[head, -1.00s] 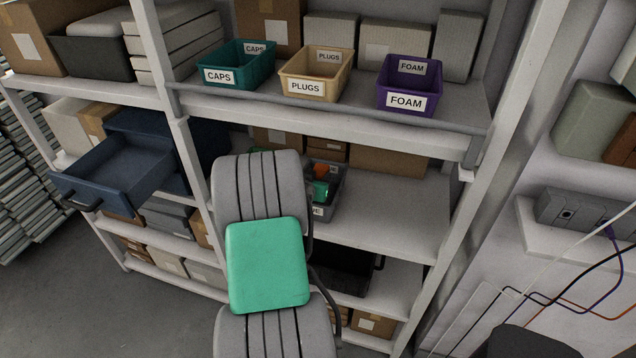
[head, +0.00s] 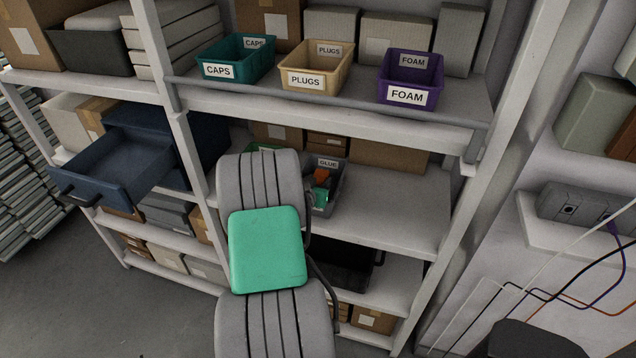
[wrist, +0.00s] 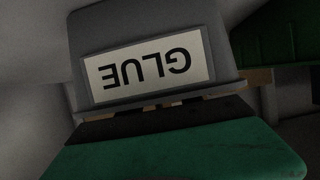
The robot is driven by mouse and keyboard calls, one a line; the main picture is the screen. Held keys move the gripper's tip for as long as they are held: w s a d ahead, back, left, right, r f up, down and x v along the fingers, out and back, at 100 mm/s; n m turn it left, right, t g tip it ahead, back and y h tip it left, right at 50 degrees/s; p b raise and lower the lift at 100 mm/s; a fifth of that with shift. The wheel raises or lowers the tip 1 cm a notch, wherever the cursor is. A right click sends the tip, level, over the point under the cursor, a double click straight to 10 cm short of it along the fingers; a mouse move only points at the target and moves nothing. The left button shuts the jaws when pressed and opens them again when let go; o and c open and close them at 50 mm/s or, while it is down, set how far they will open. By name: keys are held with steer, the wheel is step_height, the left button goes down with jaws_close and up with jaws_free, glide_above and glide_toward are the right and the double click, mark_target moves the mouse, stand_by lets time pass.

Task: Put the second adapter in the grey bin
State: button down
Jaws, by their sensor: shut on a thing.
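The grey bin (head: 341,187), with a GLUE label, stands on the middle shelf, partly behind my grey arm. Its GLUE wall (wrist: 150,65) fills much of the wrist view, with the label upside down. My gripper (wrist: 178,103) shows at the lower edge of the wrist view as a green body with a dark front, close to that wall. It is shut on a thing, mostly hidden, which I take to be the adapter. In the head view a small orange piece and a green piece show at the bin; I cannot tell whether the orange one is held.
A green bin (wrist: 280,35) stands beside the grey one. The teal CAPS (head: 237,60), tan PLUGS (head: 316,80) and purple FOAM (head: 408,95) bins stand on the shelf above. A blue drawer (head: 115,170) juts out at left. The middle shelf is bare (head: 395,205) right of the grey bin.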

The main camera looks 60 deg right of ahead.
steer(key=c, duration=0.8)
jaws_free()
steer(key=shift+r+p, duration=0.3)
steer(key=r+v, duration=0.1)
steer(key=v, duration=1.1)
steer(key=w+a+r+n+t+y, duration=0.1)
steer(key=w+a+n+t+y, duration=0.15)
steer(key=w+a, duration=0.55)
steer(key=w+a+r+n+t+y, duration=0.1)
steer(key=w+a+r+n+y, duration=0.25)
steer(key=a, duration=0.75)
steer(key=s+a+r+n+y, duration=0.1)
steer(key=a+n+y, duration=0.1)
steer(key=a, duration=0.6)
steer(key=s+a+r+n+g+y, duration=0.1)
steer(key=a+n+y, duration=0.2)
steer(key=a, duration=0.6)
steer(key=s+a+n+g+y, duration=0.1)
steer(key=a+n+y, duration=0.1)
steer(key=a+n, duration=0.3)
steer(key=shift+s+a+r+n, duration=0.1)
steer(key=shift+a+r, duration=0.05)
steer(key=shift+a, duration=0.4)
steer(key=shift+s+a+r+n, duration=0.1)
steer(key=shift+s+a, duration=0.05)
steer(key=shift+a, duration=0.4)
steer(key=shift+s+a+r+n, duration=0.1)
steer(key=shift+a+r, duration=0.05)
steer(key=shift+a, duration=0.4)
